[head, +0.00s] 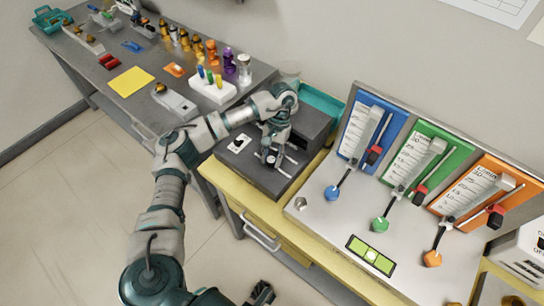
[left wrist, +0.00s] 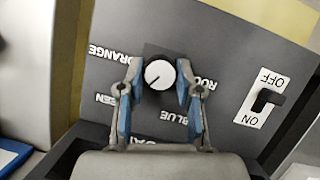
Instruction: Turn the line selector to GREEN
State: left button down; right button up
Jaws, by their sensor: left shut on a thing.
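The line selector is a round white knob (left wrist: 161,74) on a dark grey box (head: 312,122). Printed labels ring it: ORANGE (left wrist: 110,52), a partly hidden one ending in EEN (left wrist: 106,99), BLUE (left wrist: 173,123) and others partly covered. The knob's dark mark points to the lower left in the left wrist view, towards the label ending in EEN. My left gripper (left wrist: 160,92) is shut on the knob, one finger on each side. In the head view my left gripper (head: 272,155) reaches down onto the box top. A dark part at the bottom edge may be my right gripper (head: 262,294).
An ON/OFF switch (left wrist: 265,101) sits beside the selector on the same box. To the right stands a panel with blue (head: 332,192), green (head: 380,224) and orange (head: 432,259) knobs and scales. A bench (head: 140,110) with bottles and small objects stands at the back left.

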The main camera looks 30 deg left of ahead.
pick_arm(q)
jog(key=shift+w+r, duration=0.1)
jog(key=shift+r, duration=0.2)
jog(key=c, duration=0.8)
grip_release()
jog(key=shift+o, duration=0.2)
jog(key=shift+f, duration=0.1)
jog(key=v, duration=1.2)
jog(key=shift+a, duration=0.15)
